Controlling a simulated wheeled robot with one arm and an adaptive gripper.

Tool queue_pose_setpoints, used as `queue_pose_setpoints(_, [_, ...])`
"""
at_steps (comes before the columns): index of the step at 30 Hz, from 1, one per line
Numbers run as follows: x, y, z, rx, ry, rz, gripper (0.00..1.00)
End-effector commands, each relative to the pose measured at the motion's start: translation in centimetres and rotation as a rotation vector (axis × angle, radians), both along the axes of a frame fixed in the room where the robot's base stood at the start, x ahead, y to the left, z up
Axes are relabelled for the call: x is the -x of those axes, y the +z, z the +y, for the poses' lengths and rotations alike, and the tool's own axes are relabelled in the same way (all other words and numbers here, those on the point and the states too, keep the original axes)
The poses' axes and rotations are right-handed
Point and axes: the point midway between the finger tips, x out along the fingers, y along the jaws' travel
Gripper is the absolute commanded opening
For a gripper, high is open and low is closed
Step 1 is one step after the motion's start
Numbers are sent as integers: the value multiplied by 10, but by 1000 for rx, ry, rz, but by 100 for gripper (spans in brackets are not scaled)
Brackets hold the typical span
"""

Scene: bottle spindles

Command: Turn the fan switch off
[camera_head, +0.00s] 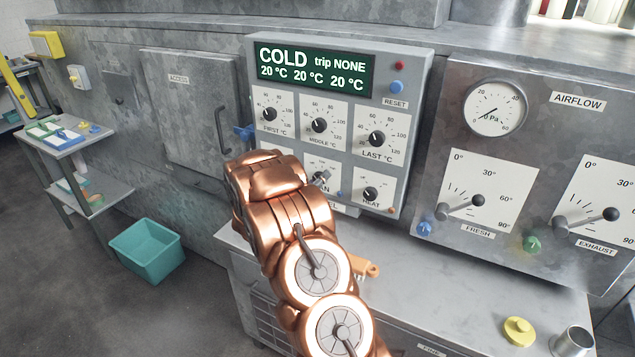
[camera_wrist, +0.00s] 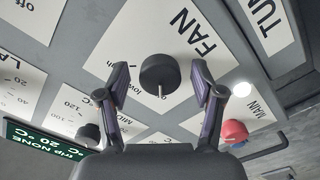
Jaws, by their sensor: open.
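The fan switch is a dark round knob (camera_wrist: 159,72) on a white plate (camera_wrist: 115,42) lettered FAN in the wrist view. A pale pointer line on the knob points toward the bottom of that picture. My gripper (camera_wrist: 160,76) is open, with one purple-grey finger on each side of the knob and a visible gap to both. I cannot tell which mark the pointer is at.
The control panel (camera_head: 422,70) has a display reading COLD and several other dials, including the heat dial (camera_head: 370,193) close by. A red knob (camera_wrist: 234,131) is beside the MAIN label. The airflow panel (camera_head: 520,90) stands at right, above the bench (camera_head: 465,290).

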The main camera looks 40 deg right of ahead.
Motion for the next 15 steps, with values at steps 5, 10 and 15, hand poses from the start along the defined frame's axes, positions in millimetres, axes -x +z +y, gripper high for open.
queue_pose_setpoints(5, [2, 0, 12, 0, 2, -1, 67])
queue_pose_setpoints(10, [9, -1, 36, -2, 4, 2, 67])
queue_pose_setpoints(15, [17, 0, 62, -1, 3, 0, 67])
